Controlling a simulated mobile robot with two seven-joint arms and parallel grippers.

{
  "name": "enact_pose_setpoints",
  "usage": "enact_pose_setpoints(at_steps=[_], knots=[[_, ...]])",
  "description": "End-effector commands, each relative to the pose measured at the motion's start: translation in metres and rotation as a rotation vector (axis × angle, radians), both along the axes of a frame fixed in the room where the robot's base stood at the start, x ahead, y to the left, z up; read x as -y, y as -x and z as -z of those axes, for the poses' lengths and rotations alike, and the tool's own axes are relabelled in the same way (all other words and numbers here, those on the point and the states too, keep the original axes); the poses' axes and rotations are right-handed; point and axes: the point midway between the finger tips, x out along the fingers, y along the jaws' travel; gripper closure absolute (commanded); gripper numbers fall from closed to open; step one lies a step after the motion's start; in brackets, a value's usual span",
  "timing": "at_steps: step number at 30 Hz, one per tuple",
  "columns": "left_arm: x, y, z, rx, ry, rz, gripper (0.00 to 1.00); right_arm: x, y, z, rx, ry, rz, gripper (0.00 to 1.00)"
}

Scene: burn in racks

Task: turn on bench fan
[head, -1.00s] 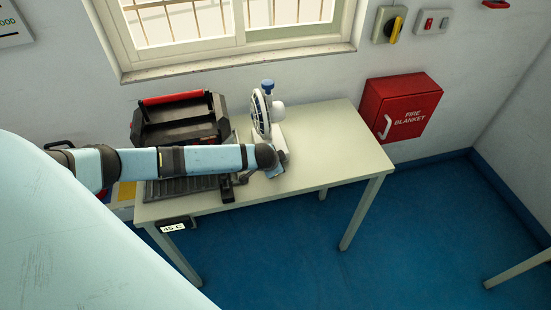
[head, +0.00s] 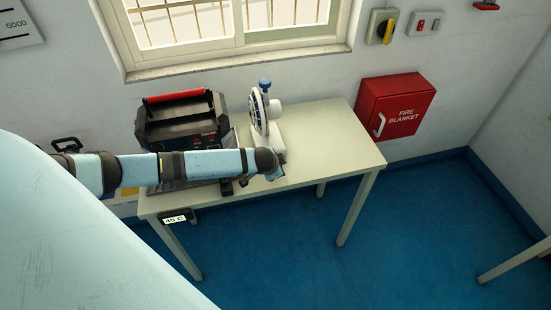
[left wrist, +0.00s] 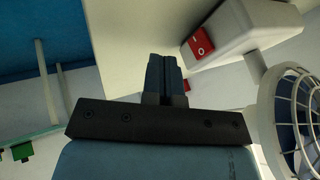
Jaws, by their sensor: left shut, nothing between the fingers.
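The white bench fan (head: 277,142) stands on the table, its round caged head (head: 257,112) facing left, with a blue knob on top. In the left wrist view its cage (left wrist: 296,115) is at the right edge. A red rocker switch (left wrist: 200,43) marked with a line and a circle sits on its white base (left wrist: 232,32). My left gripper (left wrist: 165,62) is shut and empty, its fingertips just beside the switch; I cannot tell if they touch. In the head view my left gripper (head: 276,172) is at the near end of the fan's base, partly hidden by my wrist.
The table's right part (head: 335,140) is clear. A red fire blanket box (head: 396,105) hangs on the wall. A 45 C display (head: 175,219) is at the table's front edge.

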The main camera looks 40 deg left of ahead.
Motion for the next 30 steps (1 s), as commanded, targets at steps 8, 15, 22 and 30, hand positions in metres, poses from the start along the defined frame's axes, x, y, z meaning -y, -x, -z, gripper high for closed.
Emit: enact_pose_setpoints(at_steps=[8,15,22,30], knots=[[0.006,0.035,-0.049,0.002,0.001,0.002,1.00,-0.001,0.000,0.005,-0.004,-0.002,-0.002,0.35],[0.009,0.051,-0.073,0.003,0.000,0.002,1.00,-0.005,-0.001,0.003,0.002,-0.009,-0.004,0.35],[0.009,0.053,-0.077,0.002,-0.001,0.000,1.00,-0.005,-0.001,0.002,0.002,-0.007,-0.006,0.35],[0.017,0.054,-0.073,0.003,0.006,0.006,1.00,-0.003,-0.001,0.008,0.002,-0.006,-0.004,0.35]])
